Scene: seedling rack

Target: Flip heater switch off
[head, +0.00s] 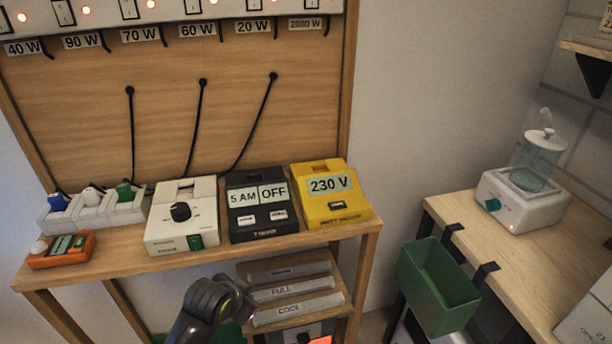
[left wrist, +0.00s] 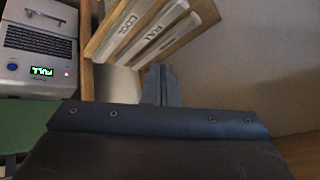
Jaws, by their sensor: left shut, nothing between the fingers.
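A white strip of rocker switches (head: 160,12) with red lights runs along the top of the wooden board in the head view. Its labels read 40 W, 90 W, 70 W, 60 W, 20 W and, at the right end, a label (head: 305,24) that looks like 2000 W. No switch is marked heater in words, and the strip's top is cut off. My left gripper (left wrist: 160,84) is shut and empty in the left wrist view, near the slats marked COOL and FULL. In the head view my left arm is low, well below the strip. My right gripper is out of view.
A timer (head: 258,205), a yellow 230 V meter (head: 330,195) and a white dial box (head: 182,217) stand on the shelf. A grey box (left wrist: 40,45) has a lit display. A green bin (head: 437,285) hangs from the right table.

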